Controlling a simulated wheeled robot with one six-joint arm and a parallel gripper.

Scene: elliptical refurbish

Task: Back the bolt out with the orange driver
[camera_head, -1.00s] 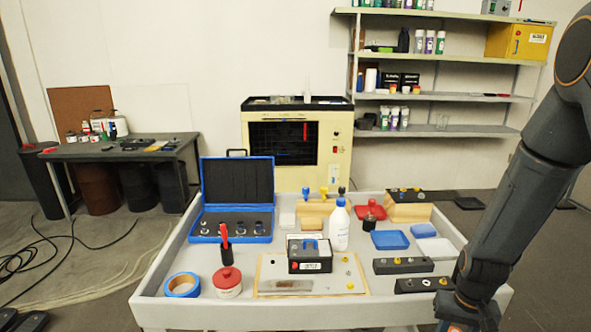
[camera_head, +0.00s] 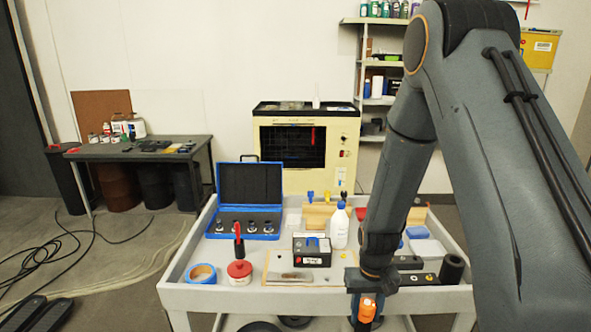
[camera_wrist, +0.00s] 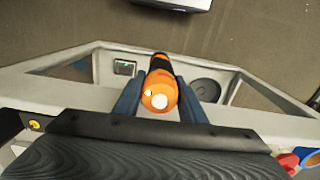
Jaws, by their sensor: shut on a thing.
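My gripper (camera_head: 362,300) is shut on the orange driver (camera_head: 366,309), just in front of the cart's near edge. In the wrist view the driver (camera_wrist: 160,88) sits between the two dark fingers, with its rounded orange end toward the camera. Its working tip is not clearly visible. On the cart top, a tan board (camera_head: 338,273) bears a black device (camera_head: 312,252) and small fittings. Dark blocks (camera_head: 407,262) lie to its right, partly behind my arm. I cannot tell which fitting is the bolt.
The grey cart (camera_head: 230,299) also holds an open blue case (camera_head: 250,185), a white bottle (camera_head: 339,228), a red-lidded jar (camera_head: 239,272) and blue tape (camera_head: 202,273). The wrist view shows a round dark disc (camera_wrist: 206,90) and small box (camera_wrist: 125,68) below the cart top.

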